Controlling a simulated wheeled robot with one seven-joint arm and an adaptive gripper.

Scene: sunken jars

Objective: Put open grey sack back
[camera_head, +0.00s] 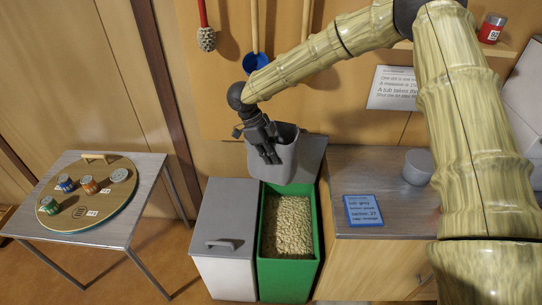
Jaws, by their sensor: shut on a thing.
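A grey open-topped vessel (284,164), which I take for the open grey sack, hangs roughly upright above the back of the green bin (265,273). My gripper (272,150) is shut on its near left wall, with dark fingers over the rim. The inside of the vessel is mostly hidden, so I cannot tell what it holds. The green bin stands open and holds pale pellets (288,225).
A white bin with a shut grey lid (223,218) stands left of the green bin. A metal table (145,218) with a round board and small tins stands further left. The right counter (375,160) bears a grey pot (418,167) and a blue card (363,210). Tools hang behind.

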